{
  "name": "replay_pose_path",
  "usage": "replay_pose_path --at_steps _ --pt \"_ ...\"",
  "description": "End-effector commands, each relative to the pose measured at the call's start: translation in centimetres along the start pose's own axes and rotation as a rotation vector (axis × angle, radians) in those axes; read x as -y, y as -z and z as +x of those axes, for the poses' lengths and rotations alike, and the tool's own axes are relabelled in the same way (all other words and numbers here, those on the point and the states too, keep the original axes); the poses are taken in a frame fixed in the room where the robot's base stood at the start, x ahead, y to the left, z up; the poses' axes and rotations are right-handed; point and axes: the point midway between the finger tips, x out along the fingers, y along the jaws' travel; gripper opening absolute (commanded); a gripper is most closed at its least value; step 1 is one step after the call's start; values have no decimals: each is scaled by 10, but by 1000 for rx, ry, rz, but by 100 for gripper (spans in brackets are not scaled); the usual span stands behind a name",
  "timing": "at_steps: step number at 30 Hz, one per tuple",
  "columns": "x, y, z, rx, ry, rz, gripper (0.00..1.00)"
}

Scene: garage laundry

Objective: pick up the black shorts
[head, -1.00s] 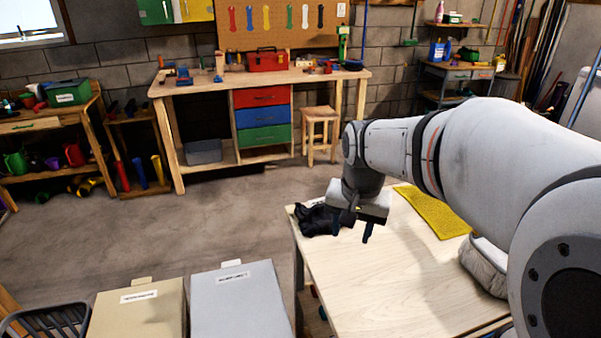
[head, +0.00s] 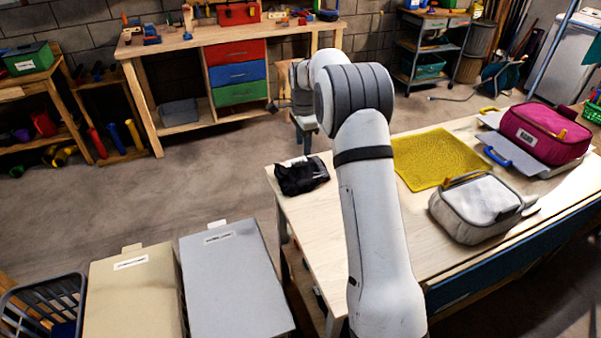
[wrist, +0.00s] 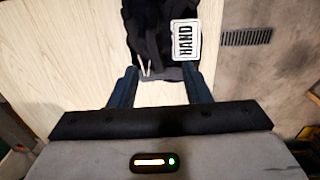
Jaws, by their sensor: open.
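In the wrist view the black shorts (wrist: 152,30) fill the top middle, with a white tag reading "HAND" (wrist: 185,40) and a pale drawstring. My gripper (wrist: 160,82) is open, its two dark fingers apart on either side of the shorts' lower end. I cannot tell its height above the cloth. Nothing shows held between the fingers.
On the table are a yellow mat (head: 437,158), a grey bag (head: 475,210) and a magenta bag (head: 545,132). Two lidded bins, beige (head: 130,300) and grey (head: 232,285), and a dark basket (head: 45,305) stand left of the table. Floor beyond the table is open.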

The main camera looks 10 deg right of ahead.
Motion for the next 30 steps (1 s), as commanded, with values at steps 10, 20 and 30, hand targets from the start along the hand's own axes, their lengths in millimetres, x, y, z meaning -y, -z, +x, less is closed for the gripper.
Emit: replay_pose_path --at_steps 10,20,30 --pt "-8 -6 45 1 -3 -3 44" --pt "-7 -6 64 0 0 -4 44" --pt "-7 -6 63 0 0 -5 22"
